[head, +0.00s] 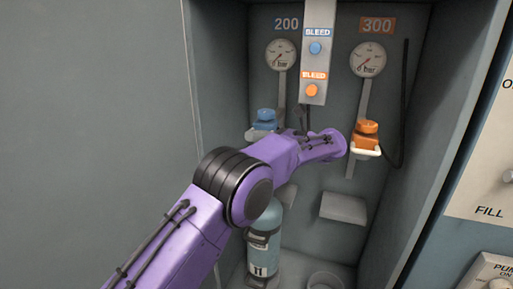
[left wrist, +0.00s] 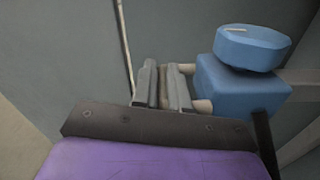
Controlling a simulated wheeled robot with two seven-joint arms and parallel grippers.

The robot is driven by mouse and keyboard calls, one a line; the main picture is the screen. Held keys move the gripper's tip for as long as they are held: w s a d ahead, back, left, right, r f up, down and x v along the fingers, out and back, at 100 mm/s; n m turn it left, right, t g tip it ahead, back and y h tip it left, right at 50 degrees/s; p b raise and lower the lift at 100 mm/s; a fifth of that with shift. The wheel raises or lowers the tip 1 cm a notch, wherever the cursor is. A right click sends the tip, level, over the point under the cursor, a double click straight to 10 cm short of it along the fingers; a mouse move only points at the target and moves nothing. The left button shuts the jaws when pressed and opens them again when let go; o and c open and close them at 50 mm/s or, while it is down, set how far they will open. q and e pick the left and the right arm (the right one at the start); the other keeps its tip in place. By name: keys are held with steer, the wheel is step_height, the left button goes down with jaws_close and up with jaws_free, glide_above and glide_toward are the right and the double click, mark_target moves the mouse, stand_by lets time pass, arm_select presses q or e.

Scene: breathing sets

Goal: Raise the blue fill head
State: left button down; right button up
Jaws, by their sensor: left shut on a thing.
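The blue fill head (head: 266,118) is on the back wall of the cabinet under the 200 gauge, partly hidden by my purple left arm. In the left wrist view the blue fill head (left wrist: 240,85) is a blue block with a round knob on top, at the right. Pale handle posts stick out from its side. My left gripper (left wrist: 164,88) is shut on the handle between these posts. In the head view my arm hides most of the gripper and handle. My right gripper is not in view.
The orange fill head (head: 366,135) with a pale handle hangs to the right, close to my left wrist. A blue gas cylinder (head: 264,238) stands below. The bleed panel (head: 317,55) hangs in front, and the cabinet's side walls bound the space.

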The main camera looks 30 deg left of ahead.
arm_select(q)
steer(key=shift+a+r, duration=0.1)
steer(key=shift+r, duration=0.4)
steer(key=c, duration=1.1)
jaws_free()
steer(key=shift+c, duration=0.2)
steer(key=shift+f, duration=0.15)
steer(key=shift+f, duration=0.15)
